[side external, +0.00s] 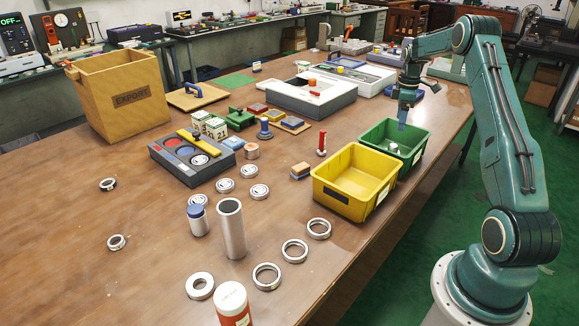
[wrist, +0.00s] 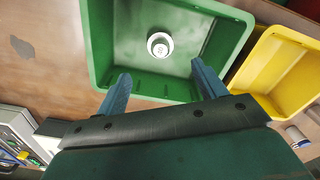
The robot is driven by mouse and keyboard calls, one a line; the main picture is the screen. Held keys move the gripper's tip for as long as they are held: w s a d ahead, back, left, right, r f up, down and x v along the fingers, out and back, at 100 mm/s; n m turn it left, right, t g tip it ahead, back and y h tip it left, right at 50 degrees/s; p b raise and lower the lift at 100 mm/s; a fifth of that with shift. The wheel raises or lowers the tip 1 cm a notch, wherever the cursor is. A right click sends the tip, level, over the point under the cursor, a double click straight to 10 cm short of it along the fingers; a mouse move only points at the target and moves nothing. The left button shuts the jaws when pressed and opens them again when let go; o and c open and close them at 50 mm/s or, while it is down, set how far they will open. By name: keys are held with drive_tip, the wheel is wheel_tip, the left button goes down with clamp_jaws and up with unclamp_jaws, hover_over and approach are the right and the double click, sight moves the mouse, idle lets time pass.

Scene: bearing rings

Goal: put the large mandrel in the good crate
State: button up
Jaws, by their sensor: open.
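A green crate (side external: 385,137), which looks like the good crate, stands on the table's right side. It fills the upper middle of the wrist view (wrist: 100,45). A pale, round-topped metal piece (wrist: 160,44) is inside it, standing apart from my fingers; it also shows in the side view (side external: 393,148). I cannot tell whether this is the large mandrel. A tall silver cylinder (side external: 232,232) with a dark top stands upright at the table's front. My gripper (side external: 403,122) is over the green crate, open and empty, its two fingers apart in the wrist view (wrist: 163,85).
A yellow crate (side external: 350,190) stands directly in front of the green one, and shows at right in the wrist view (wrist: 270,75). Several metal rings (side external: 267,276) lie near the front. A blue-capped cylinder (side external: 198,222) stands beside the tall one.

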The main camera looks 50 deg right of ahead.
drive_tip(key=a+r+m+t+h, duration=0.1)
drive_tip(key=a+r, duration=0.8)
drive_tip(key=a, duration=0.4)
drive_tip(key=a+r+m+t, duration=0.1)
drive_tip(key=a+r, duration=0.8)
drive_tip(key=a, duration=0.3)
drive_tip(key=s+a+m+t+y, duration=0.1)
drive_tip(key=s+a+m+t, duration=0.2)
drive_tip(key=s+a, duration=1.6)
drive_tip(key=shift+s+a+t, duration=0.3)
drive_tip(key=shift+s+a, duration=0.1)
drive_tip(key=shift+a, duration=0.2)
